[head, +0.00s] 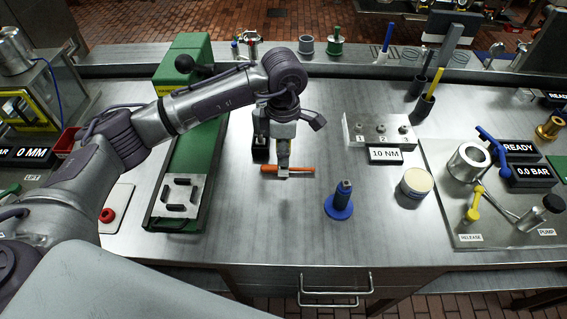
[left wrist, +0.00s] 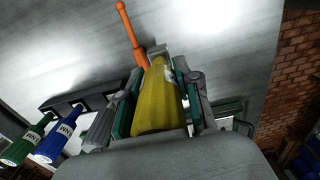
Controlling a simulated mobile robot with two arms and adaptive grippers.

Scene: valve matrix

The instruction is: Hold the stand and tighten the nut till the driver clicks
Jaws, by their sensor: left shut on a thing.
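My left gripper (head: 284,160) is above the middle of the bench, pointing down. It is shut on a yellow driver-like handle (head: 283,146), which fills the space between the fingers in the left wrist view (left wrist: 158,100). An orange bar (head: 298,170) lies crosswise at the lower end of the held handle. The orange bar also shows beyond the handle in the left wrist view (left wrist: 129,30); I cannot tell how they join. A blue flanged post with a grey top (head: 341,202) stands upright, apart from the gripper. My right gripper is not in view. No nut can be made out for certain.
A metal block with numbered studs (head: 363,128) and a 10 NM sign (head: 385,156) stand to the right, near a round pale-topped can (head: 415,184). A green machine (head: 186,110) is left of the gripper.

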